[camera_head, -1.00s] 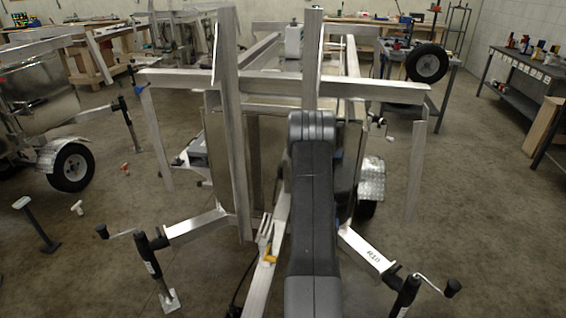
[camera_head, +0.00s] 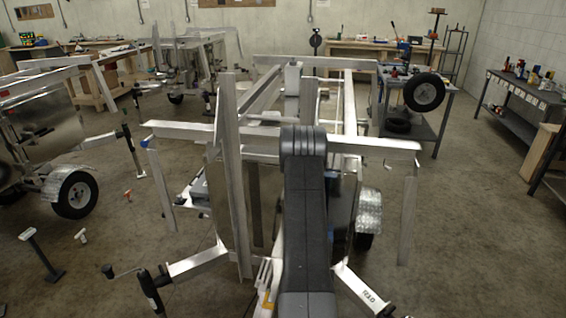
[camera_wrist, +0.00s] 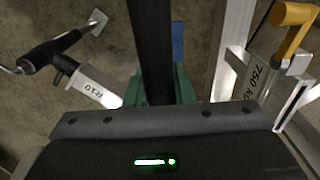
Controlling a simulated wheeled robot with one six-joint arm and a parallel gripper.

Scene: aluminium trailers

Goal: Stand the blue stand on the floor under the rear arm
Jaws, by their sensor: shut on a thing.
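In the wrist view my gripper (camera_wrist: 158,92) has green fingers closed around a dark upright post (camera_wrist: 150,45). A blue piece (camera_wrist: 178,42) shows just right of the post; I take these as parts of the blue stand. Its foot and the floor contact are out of sight. A metal arm marked R10 (camera_wrist: 92,86) with a black crank jack (camera_wrist: 48,52) lies left of the gripper, apart from the post. In the head view my own arm hides the gripper and stand. Trailer arms show at lower left (camera_head: 197,262) and lower right (camera_head: 360,288); I cannot tell which is the rear one.
The aluminium trailer frame (camera_head: 385,145) stands close around my arm. In the wrist view a beam marked 750 kg (camera_wrist: 262,75) with a yellow handle (camera_wrist: 292,30) is close at right. A dark T-shaped stand (camera_head: 42,255) is on open floor at left.

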